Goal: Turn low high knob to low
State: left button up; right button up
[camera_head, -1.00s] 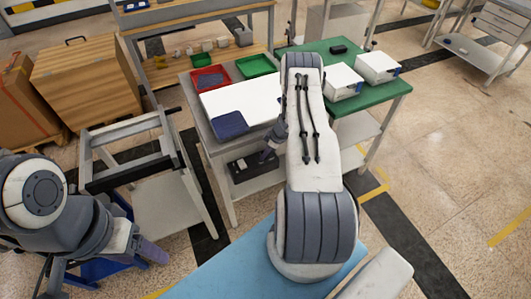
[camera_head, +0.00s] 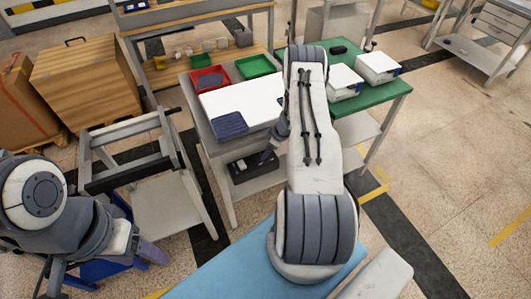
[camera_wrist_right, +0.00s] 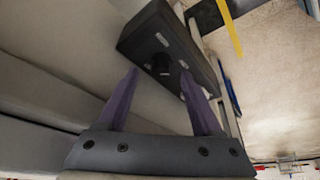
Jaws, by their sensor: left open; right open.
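A black box (camera_head: 246,168) stands on the lower shelf of the workbench. In the right wrist view the box (camera_wrist_right: 150,32) shows a round black knob (camera_wrist_right: 161,63) on the face towards me, with small light marks beside it. I cannot read the marks or tell the knob's setting. My right gripper (camera_head: 268,154) is at the box's right side; its purple fingers (camera_wrist_right: 160,73) are open, and the knob appears between their tips. I cannot tell whether they touch it. My left gripper (camera_head: 150,252) is at the lower left, far from the box.
The workbench top (camera_head: 250,97) above the box holds a red tray (camera_head: 208,79), a green tray (camera_head: 254,67) and a blue item (camera_head: 229,124). A grey frame cart (camera_head: 160,195) stands to the left. White boxes (camera_head: 377,67) sit on a green table.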

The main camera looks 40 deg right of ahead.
jog(key=v, duration=0.8)
jog(key=shift+r, duration=0.3)
jog(key=shift+s, duration=0.1)
